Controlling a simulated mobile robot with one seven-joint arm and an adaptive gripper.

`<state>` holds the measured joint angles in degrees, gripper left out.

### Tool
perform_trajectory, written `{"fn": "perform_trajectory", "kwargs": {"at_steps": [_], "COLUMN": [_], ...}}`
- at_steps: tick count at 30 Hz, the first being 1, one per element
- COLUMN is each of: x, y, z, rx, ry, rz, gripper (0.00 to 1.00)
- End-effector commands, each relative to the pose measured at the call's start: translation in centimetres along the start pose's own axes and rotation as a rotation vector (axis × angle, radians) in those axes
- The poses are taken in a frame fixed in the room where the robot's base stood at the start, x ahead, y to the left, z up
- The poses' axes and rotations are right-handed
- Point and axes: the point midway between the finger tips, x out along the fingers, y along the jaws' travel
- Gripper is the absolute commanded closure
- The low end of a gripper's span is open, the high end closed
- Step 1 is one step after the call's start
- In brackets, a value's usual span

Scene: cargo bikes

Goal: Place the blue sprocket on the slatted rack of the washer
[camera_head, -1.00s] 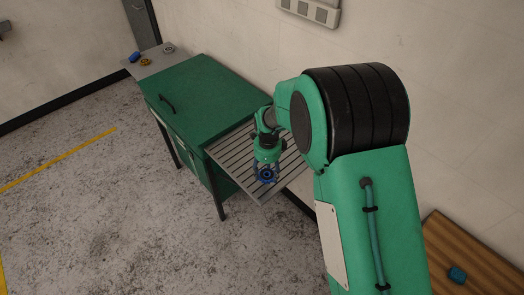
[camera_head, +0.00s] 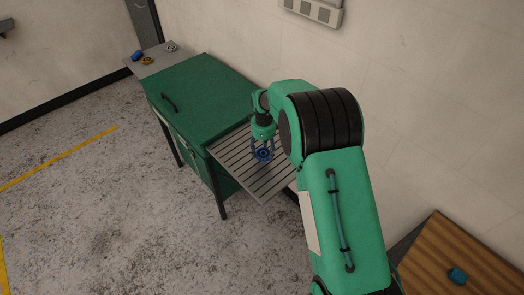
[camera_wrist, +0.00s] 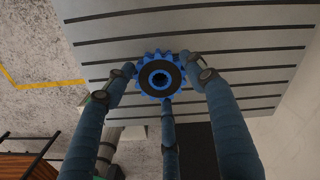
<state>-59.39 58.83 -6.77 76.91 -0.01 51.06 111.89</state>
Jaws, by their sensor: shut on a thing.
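The blue sprocket (camera_head: 263,155) is a toothed wheel with a dark ring and a centre hole. In the wrist view the sprocket (camera_wrist: 160,76) sits between the fingertips of my gripper (camera_wrist: 163,84), which is shut on it with three fingers. In the head view my gripper (camera_head: 262,148) points down over the slatted rack (camera_head: 268,184) of the green washer (camera_head: 205,97). In the wrist view the slats of the rack (camera_wrist: 215,28) lie behind the sprocket. I cannot tell whether the sprocket touches the rack.
A grey shelf (camera_head: 150,68) at the washer's far end holds a blue part (camera_head: 137,56) and two small round parts. A wooden surface (camera_head: 432,262) with a blue item (camera_head: 457,276) is at lower right. The wall stands close behind the rack. The floor at left is clear.

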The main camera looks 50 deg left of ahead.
Motion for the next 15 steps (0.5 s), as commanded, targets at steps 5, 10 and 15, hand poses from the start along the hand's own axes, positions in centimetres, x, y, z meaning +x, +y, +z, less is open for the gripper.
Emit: {"fn": "perform_trajectory", "kwargs": {"at_steps": [5, 10, 15], "x": [0.1, 0.2, 0.2], "y": [-2.0, -3.1, -3.6], "z": [0.7, 1.1, 1.3], "rx": [0.0, 0.0, 0.0], "ry": [-0.001, -0.001, -0.001], "rz": [-0.002, -0.002, -0.002], "gripper": [0.86, 0.86, 0.86]}}
